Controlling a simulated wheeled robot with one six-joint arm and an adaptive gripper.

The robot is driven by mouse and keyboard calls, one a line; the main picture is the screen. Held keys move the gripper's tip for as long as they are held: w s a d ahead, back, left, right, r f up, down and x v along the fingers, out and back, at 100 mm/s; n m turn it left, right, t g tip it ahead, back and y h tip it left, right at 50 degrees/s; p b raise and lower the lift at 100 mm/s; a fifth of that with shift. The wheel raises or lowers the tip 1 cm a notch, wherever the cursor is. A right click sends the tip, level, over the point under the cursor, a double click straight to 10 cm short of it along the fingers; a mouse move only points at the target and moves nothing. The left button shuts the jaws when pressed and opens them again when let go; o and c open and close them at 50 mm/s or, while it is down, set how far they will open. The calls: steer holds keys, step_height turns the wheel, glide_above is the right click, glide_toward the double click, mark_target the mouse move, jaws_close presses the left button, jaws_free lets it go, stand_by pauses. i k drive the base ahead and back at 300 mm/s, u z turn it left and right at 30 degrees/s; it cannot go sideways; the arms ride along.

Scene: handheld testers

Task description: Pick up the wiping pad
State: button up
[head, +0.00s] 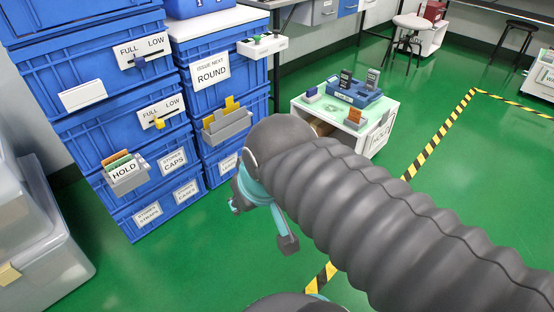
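I cannot pick out the wiping pad with certainty. A small flat mint-green piece (311,92) lies at the left of the white cart's top and may be it. My gripper (262,226), grey and teal, hangs over the green floor in front of the blue crates, nearer to me than the cart. Its fingers look spread, with nothing visible between them. My arm hides part of the gripper and the cart's lower left.
The white cart (381,136) carries a blue dock (352,94) with handheld testers (372,78). Blue crates (60,55) with labelled bins stand stacked at left. Grey tubs (50,262) stand at lower left. Striped tape (437,136) crosses the open green floor at right.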

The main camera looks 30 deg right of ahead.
mark_target(312, 96)
steer(key=u, duration=0.1)
steer(key=k, duration=0.35)
steer(key=z, duration=0.3)
steer(key=i, duration=0.35)
steer(key=z, duration=0.8)
